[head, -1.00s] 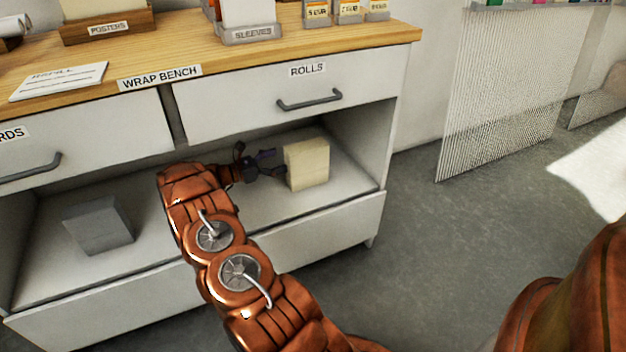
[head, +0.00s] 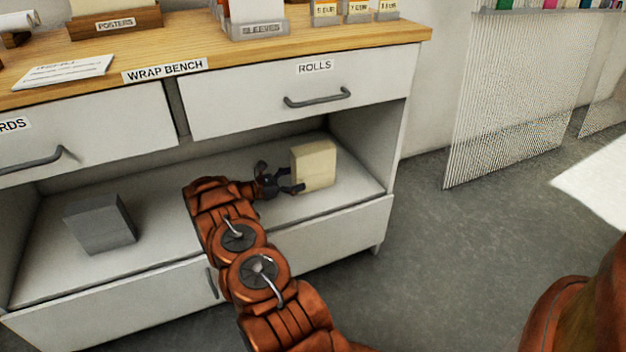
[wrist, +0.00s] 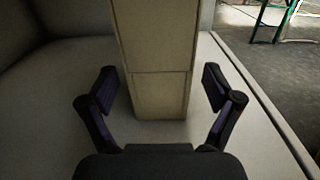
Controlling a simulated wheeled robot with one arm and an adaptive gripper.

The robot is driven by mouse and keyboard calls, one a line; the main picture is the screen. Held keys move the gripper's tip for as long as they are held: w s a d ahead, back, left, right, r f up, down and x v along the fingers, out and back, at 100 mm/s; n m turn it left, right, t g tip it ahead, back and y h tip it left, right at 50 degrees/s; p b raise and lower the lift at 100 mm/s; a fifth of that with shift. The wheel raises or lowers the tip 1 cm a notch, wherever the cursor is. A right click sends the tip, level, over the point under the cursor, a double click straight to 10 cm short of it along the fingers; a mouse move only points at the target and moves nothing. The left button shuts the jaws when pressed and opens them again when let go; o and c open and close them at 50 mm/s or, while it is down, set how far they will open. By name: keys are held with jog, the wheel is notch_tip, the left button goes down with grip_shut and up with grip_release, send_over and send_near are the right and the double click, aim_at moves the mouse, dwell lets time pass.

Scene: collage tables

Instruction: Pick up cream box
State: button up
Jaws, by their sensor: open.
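The cream box (head: 315,165) stands upright on the open shelf under the ROLLS drawer, toward the shelf's right end. My gripper (head: 283,180) is inside the shelf space, just left of the box, with its fingers pointing at it. In the wrist view the cream box (wrist: 155,60) rises straight ahead, centred between the two finger lines. My gripper (wrist: 160,88) is open there, with one finger on each side and a visible gap to the box on both sides. The top of the box is out of the wrist view.
A grey box (head: 100,223) stands on the shelf (head: 160,225) to the left. The ROLLS drawer (head: 300,95) and wooden benchtop (head: 200,75) lie above my arm. The cabinet's right side wall (head: 395,140) bounds the shelf. Open floor (head: 470,250) lies to the right.

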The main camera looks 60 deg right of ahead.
aim_at(323, 180)
jog(key=shift+b+x, duration=0.4)
jog(key=shift+x, duration=1.5)
grip_shut()
